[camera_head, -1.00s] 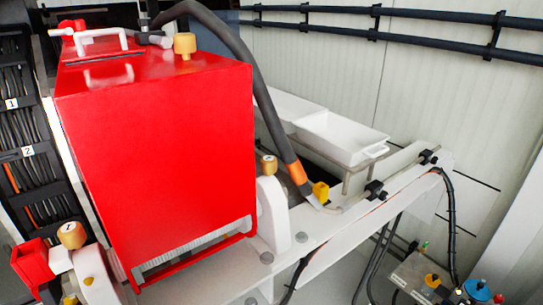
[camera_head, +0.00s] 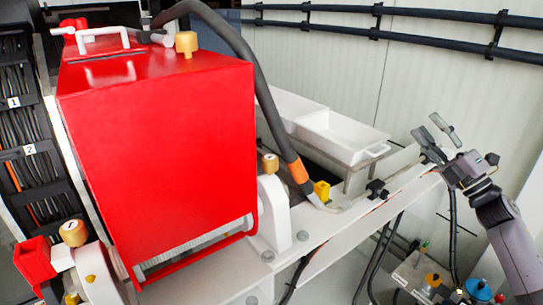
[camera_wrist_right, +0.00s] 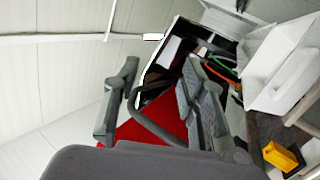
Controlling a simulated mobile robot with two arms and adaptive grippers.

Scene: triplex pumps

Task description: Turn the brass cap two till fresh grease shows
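A small brass cap (camera_head: 270,163) with a pale label on top sits on the white bearing housing at the red box's right side; its number is too small to read surely. Another brass cap (camera_head: 73,232), its label looking like 1, is at the lower left. A third brass cap (camera_head: 186,43) stands on top of the red box. My right gripper (camera_head: 437,131) is at the right, above the end of the white frame, well apart from the caps. Its fingers are spread and empty, also in the right wrist view (camera_wrist_right: 158,95). My left gripper is not in view.
The big red box (camera_head: 160,150) fills the left centre. A thick black hose (camera_head: 247,75) with an orange band arches down behind it. White trays (camera_head: 340,138) and a yellow block (camera_head: 321,190) lie between the box and my right gripper. Black rails run along the wall.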

